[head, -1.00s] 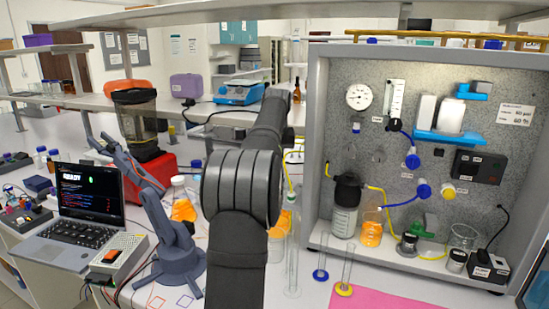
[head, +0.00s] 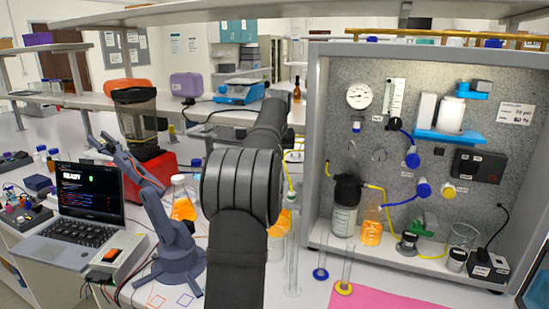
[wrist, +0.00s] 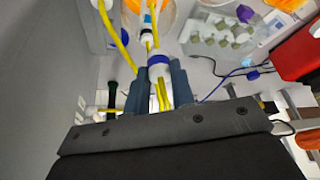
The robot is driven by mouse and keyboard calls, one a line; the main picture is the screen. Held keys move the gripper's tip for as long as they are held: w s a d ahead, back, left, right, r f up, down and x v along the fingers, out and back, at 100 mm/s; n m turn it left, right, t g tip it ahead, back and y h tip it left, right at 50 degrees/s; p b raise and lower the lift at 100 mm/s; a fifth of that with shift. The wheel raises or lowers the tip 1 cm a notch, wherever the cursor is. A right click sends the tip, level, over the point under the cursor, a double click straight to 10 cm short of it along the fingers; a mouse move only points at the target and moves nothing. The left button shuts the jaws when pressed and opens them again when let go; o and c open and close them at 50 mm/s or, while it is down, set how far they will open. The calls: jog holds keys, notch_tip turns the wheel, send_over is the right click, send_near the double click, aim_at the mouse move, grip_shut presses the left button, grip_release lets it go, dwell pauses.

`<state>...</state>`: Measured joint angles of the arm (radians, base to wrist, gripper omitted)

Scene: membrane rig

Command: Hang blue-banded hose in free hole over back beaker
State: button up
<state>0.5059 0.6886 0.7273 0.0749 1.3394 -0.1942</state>
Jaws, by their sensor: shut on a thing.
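In the wrist view my gripper (wrist: 159,82) is shut on the blue-banded hose (wrist: 159,59). The blue band sits just beyond the fingertips, and yellow tubing shows between the fingers. An orange-filled vessel (wrist: 148,6) lies past the hose at the top edge. In the head view my own arm hides the gripper and the blue band. A yellow hose with a pale fitting (head: 291,196) hangs just right of my arm. An orange-filled beaker (head: 281,223) is partly hidden behind the arm. I cannot make out the free hole or which beaker is the back one.
The grey rig cabinet (head: 313,130) stands on the right, with a dark-capped bottle (head: 345,208) and an orange bottle (head: 371,229) inside. Tall glass cylinders (head: 292,265) stand before it. An orange flask (head: 183,208) and small blue-grey arm (head: 177,250) are on the left.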

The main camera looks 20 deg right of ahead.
notch_tip(320, 180, down, 11)
dwell(7.4)
